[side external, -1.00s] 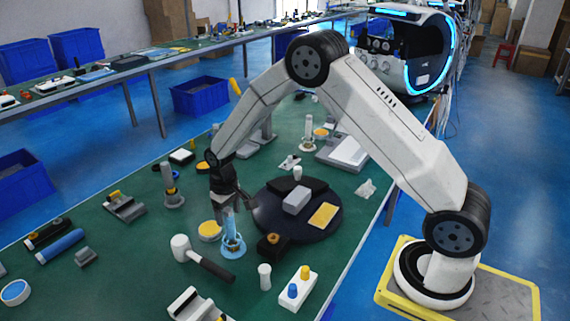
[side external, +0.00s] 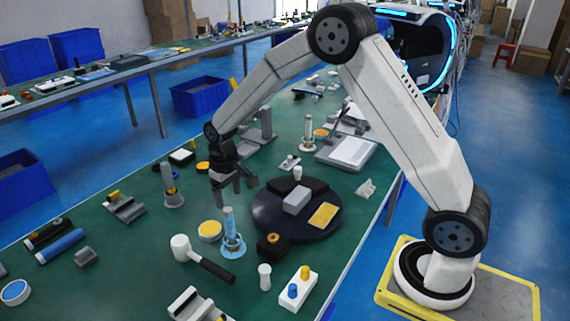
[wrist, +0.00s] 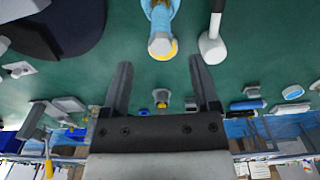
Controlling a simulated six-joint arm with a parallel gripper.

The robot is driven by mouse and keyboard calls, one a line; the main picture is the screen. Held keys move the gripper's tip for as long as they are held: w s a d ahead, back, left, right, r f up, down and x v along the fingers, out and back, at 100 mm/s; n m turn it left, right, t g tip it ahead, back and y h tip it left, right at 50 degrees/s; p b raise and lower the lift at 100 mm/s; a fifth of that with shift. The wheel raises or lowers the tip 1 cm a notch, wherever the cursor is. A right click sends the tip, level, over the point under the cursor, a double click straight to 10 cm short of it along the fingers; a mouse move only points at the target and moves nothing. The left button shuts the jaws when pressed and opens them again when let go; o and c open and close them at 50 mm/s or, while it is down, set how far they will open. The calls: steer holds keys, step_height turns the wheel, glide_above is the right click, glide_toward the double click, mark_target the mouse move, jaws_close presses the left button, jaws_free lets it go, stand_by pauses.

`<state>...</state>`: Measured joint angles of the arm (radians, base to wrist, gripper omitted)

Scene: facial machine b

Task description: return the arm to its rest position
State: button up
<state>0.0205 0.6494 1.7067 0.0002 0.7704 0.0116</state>
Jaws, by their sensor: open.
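My gripper (side external: 235,188) hangs above the green table, fingers pointing down, behind and left of the round black platform and above and behind the blue tube holder. In the wrist view its two fingers (wrist: 158,85) stand wide apart with nothing between them. My arm reaches from its base at the right, its elbow bent high over the table.
A round black platform (side external: 263,222) carries a grey block and a yellow plate. A blue tube holder (side external: 231,240), a white-headed hammer (side external: 205,258) and a grey cylinder on a stand (side external: 171,190) are near the gripper. A large machine (side external: 425,50) stands at the back.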

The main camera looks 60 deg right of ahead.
steer(key=s+r+t, duration=0.1)
steer(key=s+r, duration=0.1)
steer(key=s, duration=0.8)
steer(key=s+a+r+t, duration=0.1)
steer(key=s, duration=0.9)
steer(key=shift+r, duration=0.35)
